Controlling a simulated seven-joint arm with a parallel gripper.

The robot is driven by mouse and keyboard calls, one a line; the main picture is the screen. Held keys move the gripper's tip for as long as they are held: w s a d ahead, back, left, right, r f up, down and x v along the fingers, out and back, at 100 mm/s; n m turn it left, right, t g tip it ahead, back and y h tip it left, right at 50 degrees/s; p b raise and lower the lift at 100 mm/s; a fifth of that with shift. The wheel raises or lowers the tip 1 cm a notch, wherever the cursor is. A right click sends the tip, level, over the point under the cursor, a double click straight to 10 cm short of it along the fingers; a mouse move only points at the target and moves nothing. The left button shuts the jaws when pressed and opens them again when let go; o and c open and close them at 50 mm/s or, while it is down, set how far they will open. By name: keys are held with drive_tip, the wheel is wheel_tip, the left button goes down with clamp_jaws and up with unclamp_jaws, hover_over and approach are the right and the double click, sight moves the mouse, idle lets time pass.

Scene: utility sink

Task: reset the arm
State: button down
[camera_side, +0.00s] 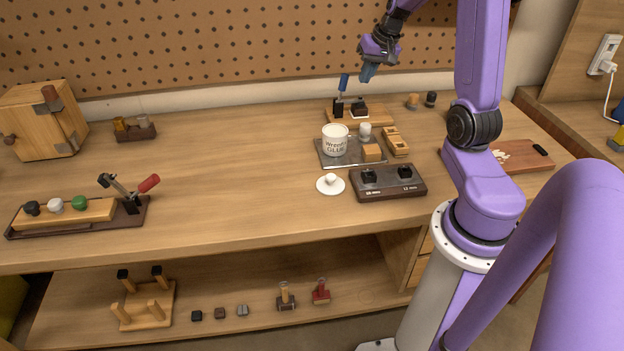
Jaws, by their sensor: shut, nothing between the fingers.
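My gripper (369,72) is at the upper middle of the side view, in the air in front of the pegboard. Its fingers point down and are shut with nothing between them. It is above and a little right of a blue-handled clamp (343,84) on a wooden base, apart from it. My purple arm rises from the right side of the bench and bends over to the gripper.
A glue tub (335,141) stands on a grey tray (324,158), with a white lid (330,184) nearby. A dark two-button box (388,183) sits in front. A red-handled clamp fixture (133,205) and wooden box (42,120) stand left. The bench's middle-left is clear.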

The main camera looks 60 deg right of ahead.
drive_tip(key=s+a+n+g+y, duration=0.1)
drive_tip(key=a+n, duration=0.2)
drive_tip(key=a, duration=0.6)
drive_tip(key=s+a+r+n+y, duration=0.1)
drive_tip(key=s+a+n, duration=0.15)
drive_tip(key=a, duration=0.55)
drive_tip(key=s+a+n+g, duration=0.1)
drive_tip(key=a+n, duration=0.3)
drive_tip(key=a, duration=0.5)
drive_tip(key=s+a+n, duration=0.3)
drive_tip(key=s, duration=0.3)
drive_tip(key=s+a+n+g, duration=0.1)
drive_tip(key=s+a+n, duration=0.2)
drive_tip(key=s, duration=0.3)
drive_tip(key=s+a+n+g+h, duration=0.1)
drive_tip(key=s+a+n, duration=0.2)
drive_tip(key=s+n, duration=0.2)
drive_tip(key=shift+s, duration=0.9)
